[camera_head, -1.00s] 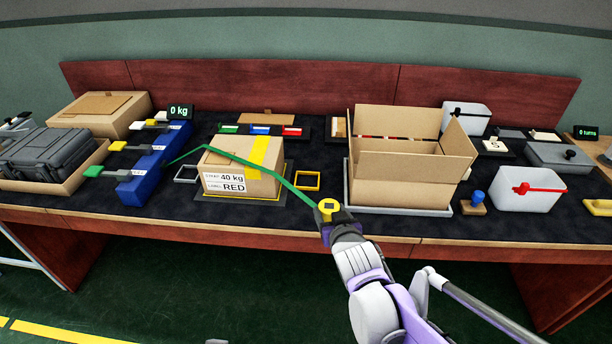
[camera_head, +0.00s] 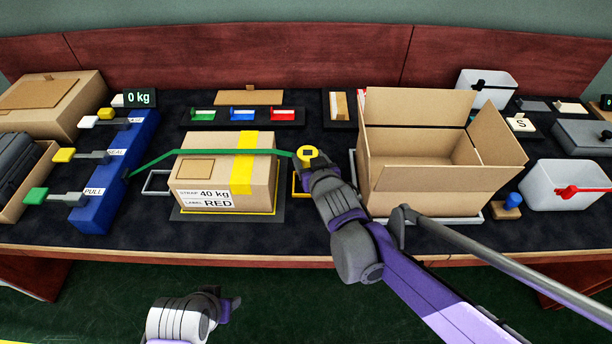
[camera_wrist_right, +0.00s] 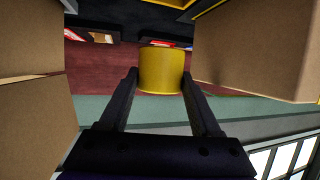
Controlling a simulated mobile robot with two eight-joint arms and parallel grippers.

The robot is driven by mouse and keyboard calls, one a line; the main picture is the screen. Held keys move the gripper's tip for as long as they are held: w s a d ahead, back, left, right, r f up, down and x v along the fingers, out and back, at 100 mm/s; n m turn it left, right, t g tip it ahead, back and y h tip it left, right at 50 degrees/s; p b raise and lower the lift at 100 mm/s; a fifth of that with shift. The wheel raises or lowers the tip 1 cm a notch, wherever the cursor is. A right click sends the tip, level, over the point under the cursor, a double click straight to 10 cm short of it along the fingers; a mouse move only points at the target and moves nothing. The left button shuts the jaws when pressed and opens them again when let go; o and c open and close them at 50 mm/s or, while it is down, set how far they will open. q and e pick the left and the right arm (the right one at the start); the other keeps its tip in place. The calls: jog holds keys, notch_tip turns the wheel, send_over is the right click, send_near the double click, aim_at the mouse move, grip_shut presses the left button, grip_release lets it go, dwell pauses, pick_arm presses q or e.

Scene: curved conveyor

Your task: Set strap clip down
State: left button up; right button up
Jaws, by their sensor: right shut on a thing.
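The yellow strap clip (camera_head: 308,154) is held in my right gripper (camera_head: 312,163), just right of the closed carton (camera_head: 208,195). In the right wrist view the clip (camera_wrist_right: 162,70) sits between the two fingers of the right gripper (camera_wrist_right: 160,82). A green strap (camera_head: 215,150) runs from the clip over the carton to the blue strapping unit (camera_head: 113,180). A yellow square frame (camera_head: 297,186) lies on the table below the clip, partly hidden by my gripper. My left gripper (camera_head: 228,308) is low in front of the table; its fingers are too unclear to read.
An open carton (camera_head: 425,180) stands close to the right of my right gripper. A grey square frame (camera_head: 155,183) lies left of the closed carton. Green, blue and red label trays (camera_head: 242,115) stand behind it. The display (camera_head: 140,98) reads 0 kg.

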notch_tip(320, 180, down, 3)
jog(key=shift+s+f+b, duration=0.15)
jog(key=shift+f+b, duration=0.05)
jog(key=shift+b, duration=0.25)
pick_arm(q)
jog(key=shift+f+b, duration=0.7)
jog(key=shift+f, duration=1)
pick_arm(e)
jog(key=shift+f, duration=2.25)
jog(key=o, duration=1.5)
jog(key=shift+f, duration=0.15)
jog(key=shift+c, duration=0.2)
